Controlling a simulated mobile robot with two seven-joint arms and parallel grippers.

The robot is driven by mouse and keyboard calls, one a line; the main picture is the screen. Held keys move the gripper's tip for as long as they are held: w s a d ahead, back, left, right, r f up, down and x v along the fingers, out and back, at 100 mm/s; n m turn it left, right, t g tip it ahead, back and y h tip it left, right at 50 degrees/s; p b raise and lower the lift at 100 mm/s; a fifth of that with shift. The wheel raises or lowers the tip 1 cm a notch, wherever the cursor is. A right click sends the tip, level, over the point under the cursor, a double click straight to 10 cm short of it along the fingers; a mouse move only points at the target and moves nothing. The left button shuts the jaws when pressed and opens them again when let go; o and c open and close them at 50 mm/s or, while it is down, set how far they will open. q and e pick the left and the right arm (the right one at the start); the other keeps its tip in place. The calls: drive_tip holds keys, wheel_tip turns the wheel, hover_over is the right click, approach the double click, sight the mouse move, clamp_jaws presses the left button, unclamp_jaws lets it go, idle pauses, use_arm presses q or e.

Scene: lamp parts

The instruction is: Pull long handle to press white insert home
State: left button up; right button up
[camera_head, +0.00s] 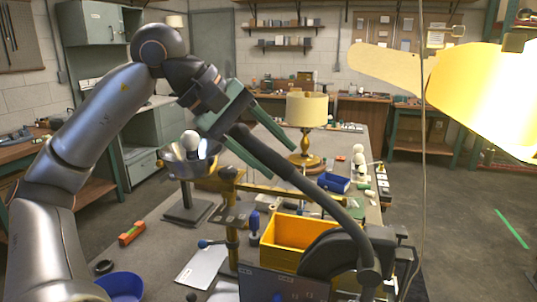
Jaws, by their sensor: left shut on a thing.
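A long dark handle (319,190) slants from the upper left down to a dark rounded body (340,252) at the lower right. My left gripper (281,164), with green fingers, is shut on the handle near its upper end. A small metal cup (177,165) on a stand is left of the gripper. A white rounded piece (190,138) shows at the cup's top, partly hidden by my gripper and arm; I cannot tell whether it is the white insert or how deep it sits. My right gripper is not in view.
An orange bin (283,240), a small blue bin (333,182) and a brass lamp with a cream shade (306,109) stand on the bench. A blue bowl (122,287) is at the front left. A bright yellow shade (485,85) fills the upper right, with a cord hanging nearby.

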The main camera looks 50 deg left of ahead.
use_arm(q)
drive_tip(key=o, duration=0.3)
drive_tip(key=shift+d+r, duration=0.1)
drive_tip(key=shift+d, duration=0.05)
drive_tip(key=v, duration=1.2)
drive_tip(key=shift+s, duration=0.2)
